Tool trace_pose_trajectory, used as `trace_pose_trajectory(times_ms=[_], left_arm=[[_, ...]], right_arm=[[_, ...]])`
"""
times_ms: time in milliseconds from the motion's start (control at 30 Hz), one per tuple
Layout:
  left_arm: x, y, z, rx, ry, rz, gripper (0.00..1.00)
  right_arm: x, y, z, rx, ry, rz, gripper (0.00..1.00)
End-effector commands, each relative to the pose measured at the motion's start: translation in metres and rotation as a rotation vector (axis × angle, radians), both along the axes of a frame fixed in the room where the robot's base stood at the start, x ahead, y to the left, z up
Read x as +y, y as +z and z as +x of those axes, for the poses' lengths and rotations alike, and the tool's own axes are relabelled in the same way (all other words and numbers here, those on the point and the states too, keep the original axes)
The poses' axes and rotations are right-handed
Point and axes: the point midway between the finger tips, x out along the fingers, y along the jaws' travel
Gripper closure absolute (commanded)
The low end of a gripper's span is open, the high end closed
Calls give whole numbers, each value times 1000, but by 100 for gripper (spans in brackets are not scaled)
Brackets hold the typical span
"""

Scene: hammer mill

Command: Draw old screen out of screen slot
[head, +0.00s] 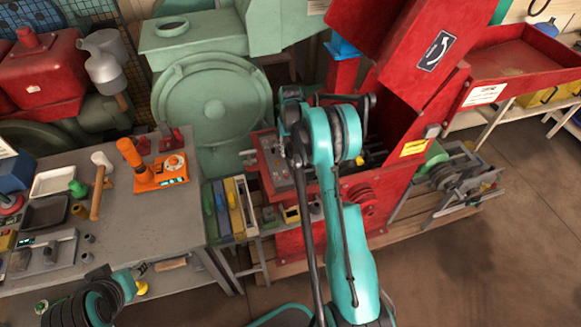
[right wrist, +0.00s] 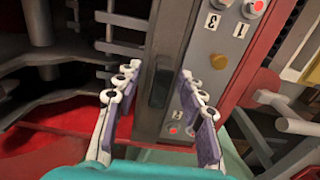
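The red hammer mill (head: 405,75) stands right of centre in the head view, and my right arm covers part of its front. In the right wrist view, my right gripper (right wrist: 158,98) is open, with a finger on either side of a dark upright handle (right wrist: 161,82). The handle is on a grey upright plate (right wrist: 150,120). I see no clear contact between the fingers and the handle. I cannot tell whether this plate is the old screen or part of the housing, and the screen slot is not clearly identifiable. Part of my left arm shows at lower left; its fingers are not clear.
In the right wrist view, a panel with buttons (right wrist: 219,62) is right of the handle, and a dark cavity with metal bars is at left. In the head view, a grey workbench (head: 150,215) with tools is at left.

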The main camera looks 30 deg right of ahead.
Motion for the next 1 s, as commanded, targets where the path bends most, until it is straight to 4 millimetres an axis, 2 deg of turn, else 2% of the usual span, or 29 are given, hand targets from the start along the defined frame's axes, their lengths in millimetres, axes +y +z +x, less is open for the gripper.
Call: trace_pose_trajectory(times_ms=[67,200,233,733,867,1000], left_arm=[[0,1,0,0,0,0,60],[0,1,0,0,0,0,60],[0,1,0,0,0,0,60],[0,3,0,0,0,0,60],[0,7,0,0,0,0,60],[0,16,0,0,0,0,60]], right_arm=[[0,1,0,0,0,0,60],[0,1,0,0,0,0,97],[0,1,0,0,0,0,100],[0,6,0,0,0,0,100],[0,17,0,-1,0,0,100],[0,39,0,0,0,0,100]])
